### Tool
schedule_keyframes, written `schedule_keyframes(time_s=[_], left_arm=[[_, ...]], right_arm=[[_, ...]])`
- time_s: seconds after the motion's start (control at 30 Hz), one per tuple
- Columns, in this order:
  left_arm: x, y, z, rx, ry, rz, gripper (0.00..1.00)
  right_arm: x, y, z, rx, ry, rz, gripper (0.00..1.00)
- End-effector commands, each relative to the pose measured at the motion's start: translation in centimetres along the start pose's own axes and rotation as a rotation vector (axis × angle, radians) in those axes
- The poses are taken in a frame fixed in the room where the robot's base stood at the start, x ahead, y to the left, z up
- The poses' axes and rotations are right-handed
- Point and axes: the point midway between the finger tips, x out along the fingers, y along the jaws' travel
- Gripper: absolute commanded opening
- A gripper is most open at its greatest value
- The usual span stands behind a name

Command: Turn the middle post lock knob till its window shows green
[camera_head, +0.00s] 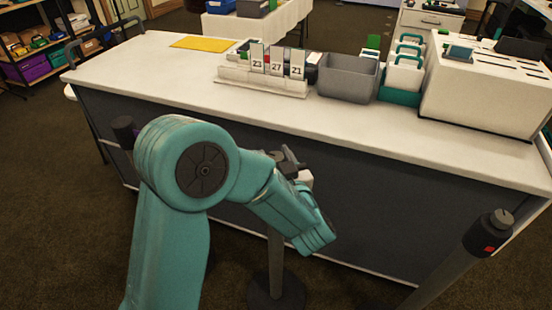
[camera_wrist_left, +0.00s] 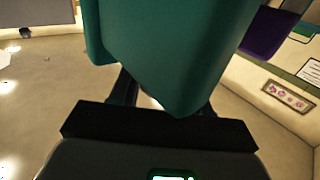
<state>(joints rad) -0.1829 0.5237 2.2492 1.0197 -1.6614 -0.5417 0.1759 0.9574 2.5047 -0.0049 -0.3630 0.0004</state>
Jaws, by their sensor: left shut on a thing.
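The middle post (camera_head: 275,250) stands in front of the counter, its upper part hidden behind my left arm. My left gripper (camera_head: 290,160) is at the top of this post, shut on the knob, which is mostly hidden by the gripper and arm. My right gripper is not in view.
The right post (camera_head: 450,268) has a grey knob (camera_head: 502,217) and a red window (camera_head: 489,249). A dark post top (camera_head: 124,131) shows at left. The white counter (camera_head: 190,75) behind carries number cards (camera_head: 276,66), a grey bin (camera_head: 347,80) and a white box (camera_head: 480,95).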

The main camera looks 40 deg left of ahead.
Motion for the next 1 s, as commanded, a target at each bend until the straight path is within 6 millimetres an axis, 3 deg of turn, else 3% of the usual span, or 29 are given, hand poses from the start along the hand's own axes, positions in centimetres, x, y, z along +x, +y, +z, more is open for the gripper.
schedule_keyframes(time_s=[0.47,0.5,0.53,0.83,1.0], left_arm=[[0.1,0.0,-0.2,-0.004,0.007,-0.013,0.16],[0.1,0.0,-0.2,-0.004,0.006,-0.013,0.60],[0.1,0.0,-0.2,-0.004,0.006,-0.013,0.65],[-0.1,0.0,-0.1,-0.002,0.003,-0.011,0.65],[-2.1,0.2,-0.1,-0.002,0.003,-0.005,0.65]], right_arm=[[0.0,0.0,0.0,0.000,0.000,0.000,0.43],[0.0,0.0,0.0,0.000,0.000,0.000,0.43],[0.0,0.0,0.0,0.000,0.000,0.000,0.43],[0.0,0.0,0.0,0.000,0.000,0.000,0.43],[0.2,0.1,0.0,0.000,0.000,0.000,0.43]])
